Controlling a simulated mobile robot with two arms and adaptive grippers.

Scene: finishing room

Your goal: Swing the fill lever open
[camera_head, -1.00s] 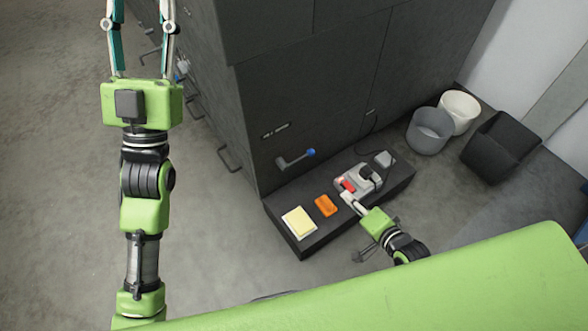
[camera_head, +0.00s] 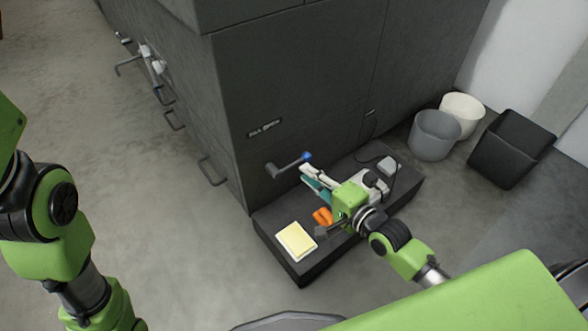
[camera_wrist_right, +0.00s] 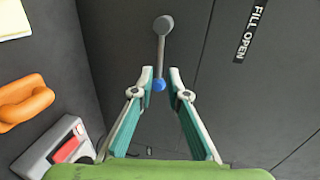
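The fill lever (camera_head: 285,165) is a grey arm with a blue knob on the dark cabinet front. In the right wrist view the lever (camera_wrist_right: 161,50) runs down from its round pivot to the blue knob, near a "FILL OPEN" label (camera_wrist_right: 250,34). My right gripper (camera_head: 305,174) is just below the knob in the head view. In the wrist view the right gripper (camera_wrist_right: 160,78) is open, with one finger on each side of the knob. I cannot tell whether a finger touches it. My left arm shows at the left, its gripper out of frame.
A low dark bench (camera_head: 290,268) along the cabinet holds a yellow pad (camera_head: 296,241), an orange object (camera_head: 322,216) and a grey device with a red part (camera_wrist_right: 66,148). Two round bins and a black bin (camera_head: 512,148) stand at the right. Floor at left is clear.

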